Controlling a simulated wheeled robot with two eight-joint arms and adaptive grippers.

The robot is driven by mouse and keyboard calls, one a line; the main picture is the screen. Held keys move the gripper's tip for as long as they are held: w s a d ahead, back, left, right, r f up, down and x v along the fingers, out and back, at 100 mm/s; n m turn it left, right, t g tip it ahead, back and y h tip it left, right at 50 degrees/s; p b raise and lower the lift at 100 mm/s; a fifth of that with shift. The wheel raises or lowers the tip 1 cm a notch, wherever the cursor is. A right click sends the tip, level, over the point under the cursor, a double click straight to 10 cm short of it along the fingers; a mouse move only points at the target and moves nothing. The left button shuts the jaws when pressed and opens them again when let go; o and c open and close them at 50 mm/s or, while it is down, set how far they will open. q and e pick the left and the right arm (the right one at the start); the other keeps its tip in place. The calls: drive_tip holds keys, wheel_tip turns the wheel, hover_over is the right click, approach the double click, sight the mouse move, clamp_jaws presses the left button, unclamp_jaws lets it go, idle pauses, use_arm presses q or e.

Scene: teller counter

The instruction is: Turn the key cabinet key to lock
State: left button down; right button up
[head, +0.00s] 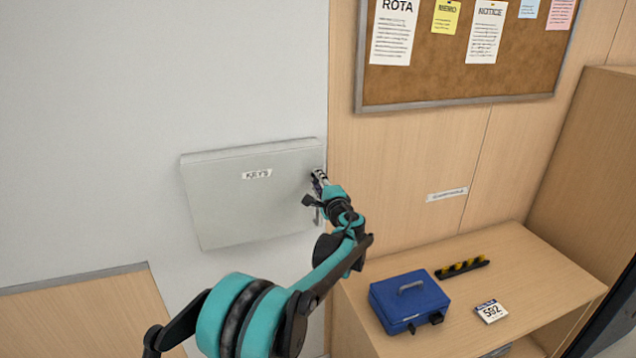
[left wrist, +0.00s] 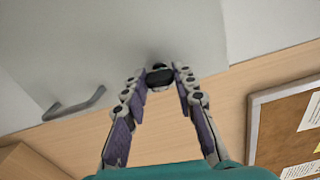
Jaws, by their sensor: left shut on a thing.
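The grey key cabinet (head: 235,205) labelled KEYS is mounted on the wall, its door closed flat as far as I can see. My left gripper (head: 319,180) is at the cabinet's right edge. In the left wrist view, the fingers of my left gripper (left wrist: 160,82) are shut on the dark head of the key (left wrist: 159,76), which sits against the cabinet front (left wrist: 100,50). A grey bar handle (left wrist: 75,105) shows on the door beside the fingers. The key's turn angle is hard to tell. My right gripper is not in view.
A wooden counter (head: 520,270) at the lower right holds a blue cash box (head: 408,300), a black tray with yellow items (head: 462,267) and a number card (head: 490,311). A cork notice board (head: 440,85) hangs above. The wall left of the cabinet is clear.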

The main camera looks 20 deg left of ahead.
use_arm(q)
drive_tip(key=shift+n, duration=0.7)
drive_tip(key=c, duration=1.2)
unclamp_jaws()
drive_tip(key=v, duration=1.2)
